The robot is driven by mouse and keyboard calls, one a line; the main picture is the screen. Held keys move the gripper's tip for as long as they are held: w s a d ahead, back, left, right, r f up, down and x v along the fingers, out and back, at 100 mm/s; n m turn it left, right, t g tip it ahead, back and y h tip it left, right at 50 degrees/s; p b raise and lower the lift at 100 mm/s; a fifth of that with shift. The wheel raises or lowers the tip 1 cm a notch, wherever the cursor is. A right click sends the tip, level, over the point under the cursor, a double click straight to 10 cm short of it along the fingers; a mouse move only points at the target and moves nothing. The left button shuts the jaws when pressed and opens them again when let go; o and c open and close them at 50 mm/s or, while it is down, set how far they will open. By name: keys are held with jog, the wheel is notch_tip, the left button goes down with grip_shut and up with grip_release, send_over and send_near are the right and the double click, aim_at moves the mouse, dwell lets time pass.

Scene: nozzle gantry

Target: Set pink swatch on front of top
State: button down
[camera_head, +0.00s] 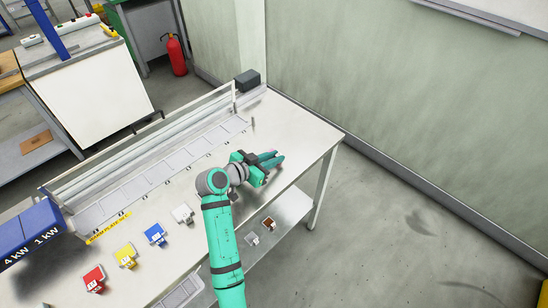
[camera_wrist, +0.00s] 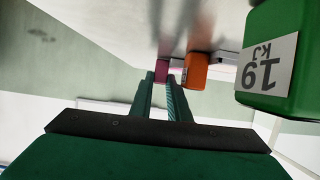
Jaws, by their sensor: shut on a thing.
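The pink swatch (camera_wrist: 162,70) shows as a small magenta piece at my fingertips in the wrist view. My gripper (camera_wrist: 162,83) is shut on it. In the head view my gripper (camera_head: 279,160) is over the right end of the long white table top (camera_head: 297,128). I cannot tell whether the swatch touches a surface.
An orange block (camera_wrist: 195,71) is close beside my fingertips, with a large green block (camera_wrist: 270,55) marked 19 kJ to the right. Red (camera_head: 93,279), yellow (camera_head: 126,256), blue (camera_head: 155,235) and white (camera_head: 183,214) pieces line the table. A rail (camera_head: 140,150) runs behind.

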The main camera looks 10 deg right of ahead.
jog(key=c, duration=1.7)
grip_release()
jog(key=shift+w, duration=0.1)
jog(key=v, duration=1.2)
